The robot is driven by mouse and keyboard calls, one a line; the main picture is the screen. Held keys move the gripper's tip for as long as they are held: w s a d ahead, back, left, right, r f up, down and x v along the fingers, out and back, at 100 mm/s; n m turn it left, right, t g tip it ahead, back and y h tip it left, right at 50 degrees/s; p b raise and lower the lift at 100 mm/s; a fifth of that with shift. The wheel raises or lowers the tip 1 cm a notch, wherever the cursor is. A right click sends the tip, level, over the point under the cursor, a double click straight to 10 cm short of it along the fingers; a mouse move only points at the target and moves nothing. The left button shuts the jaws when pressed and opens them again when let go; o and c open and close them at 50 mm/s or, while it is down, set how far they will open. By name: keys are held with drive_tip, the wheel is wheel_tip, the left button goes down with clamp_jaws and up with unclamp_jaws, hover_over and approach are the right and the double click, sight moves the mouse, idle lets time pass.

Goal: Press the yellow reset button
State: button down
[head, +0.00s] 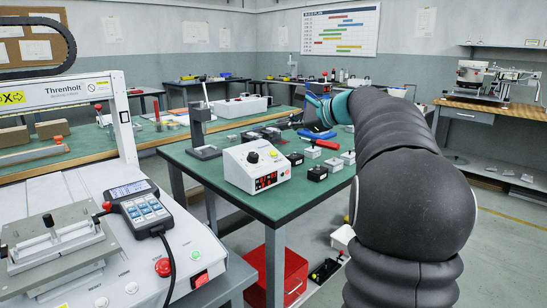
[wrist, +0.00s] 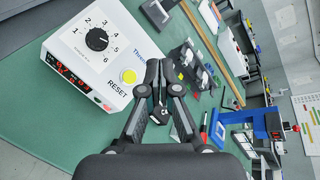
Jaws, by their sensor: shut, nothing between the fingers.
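The yellow reset button (wrist: 129,76) is round and sits on the top face of a white control box (wrist: 90,50), above the printed word RESET. In the head view the same box (head: 240,172) stands on the green table, and its button (head: 274,154) looks small. My gripper (wrist: 160,92) shows in the wrist view with its fingers together and nothing between them. Its fingertips appear just right of the button, beside the box's edge in the picture. Their height above the box cannot be told.
The box has a black dial (wrist: 97,39) and a red display (wrist: 68,74). Small black and grey blocks (head: 317,172) stand near it on the green table (head: 270,205). A dark stand (head: 200,128) rises behind the box. A blue press (wrist: 266,125) stands farther off.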

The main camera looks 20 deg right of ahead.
drive_tip(key=f+b, duration=0.1)
drive_tip(key=w+f+b, duration=0.1)
drive_tip(key=f, duration=0.1)
drive_tip(key=f+b, duration=0.1)
drive_tip(key=shift+w+a+f, duration=0.3)
drive_tip(key=shift+w, duration=0.05)
drive_tip(key=shift+w+a+f+b, duration=0.2)
drive_tip(key=shift+w+f+b, duration=0.2)
drive_tip(key=shift+f, duration=0.45)
drive_tip(key=shift+w+f, duration=0.1)
idle(0.4)
drive_tip(key=shift+w+f, duration=0.1)
drive_tip(key=shift+f, duration=0.2)
drive_tip(key=shift+w+a+f, duration=0.1)
drive_tip(key=shift+w+f, duration=0.05)
drive_tip(key=shift+f, duration=0.25)
idle(0.7)
drive_tip(key=shift+r, duration=0.2)
drive_tip(key=shift+s+r+p, duration=0.3)
drive_tip(key=shift+r+p, duration=0.1)
drive_tip(key=shift+r, duration=0.2)
drive_tip(key=shift+s+d+r+p, duration=0.15)
drive_tip(key=shift+s+r+p, duration=0.15)
drive_tip(key=shift+r+p, duration=0.35)
drive_tip(key=shift+s+d+r+p, duration=0.2)
drive_tip(key=shift+s+r+p, duration=0.25)
drive_tip(key=shift+r, duration=0.4)
drive_tip(key=shift+s+d+r+p, duration=0.15)
drive_tip(key=shift+s+r+p, duration=0.05)
drive_tip(key=shift+r+p, duration=0.5)
